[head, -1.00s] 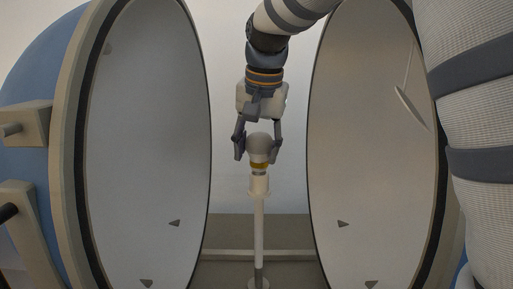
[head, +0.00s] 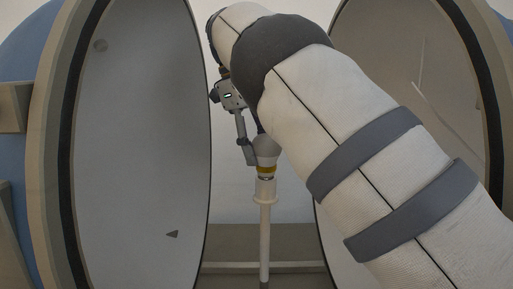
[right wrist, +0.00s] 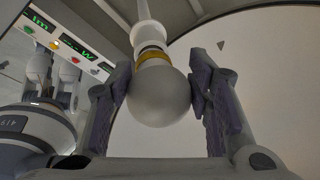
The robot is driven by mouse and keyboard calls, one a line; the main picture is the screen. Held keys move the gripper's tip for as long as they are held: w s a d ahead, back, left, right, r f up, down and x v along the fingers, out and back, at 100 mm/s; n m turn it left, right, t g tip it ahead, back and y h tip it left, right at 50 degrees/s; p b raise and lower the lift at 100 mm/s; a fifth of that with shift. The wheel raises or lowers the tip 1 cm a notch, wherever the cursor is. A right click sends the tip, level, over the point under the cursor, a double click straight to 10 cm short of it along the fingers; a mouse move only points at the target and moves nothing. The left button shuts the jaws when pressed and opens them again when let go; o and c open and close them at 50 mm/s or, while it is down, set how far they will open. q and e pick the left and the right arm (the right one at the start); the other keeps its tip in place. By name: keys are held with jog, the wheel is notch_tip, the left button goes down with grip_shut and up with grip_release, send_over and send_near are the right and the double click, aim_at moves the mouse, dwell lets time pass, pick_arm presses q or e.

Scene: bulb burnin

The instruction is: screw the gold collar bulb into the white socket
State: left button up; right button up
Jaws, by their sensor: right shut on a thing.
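The bulb (head: 267,147) has a frosted white globe and a gold collar (head: 265,168). It stands upright at the top of the white socket (head: 265,190), with a thin band of grey base between collar and socket. My right gripper (head: 257,150) comes down from above and is shut on the globe. One finger shows on the left side; my arm hides the other. In the right wrist view the globe (right wrist: 158,97) sits between both fingers (right wrist: 158,88), and the collar (right wrist: 152,56) and socket (right wrist: 148,33) line up beyond it. My left gripper is not in view.
The socket tops a thin white post (head: 265,235) between two big curved shells, the left one (head: 140,130) open toward me. My right arm covers much of the right shell (head: 375,40). The right wrist view shows a panel with green displays (right wrist: 80,45) at upper left.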

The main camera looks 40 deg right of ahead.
jog(key=o, duration=1)
jog(key=shift+d+f, duration=0.1)
jog(key=shift+d, duration=0.05)
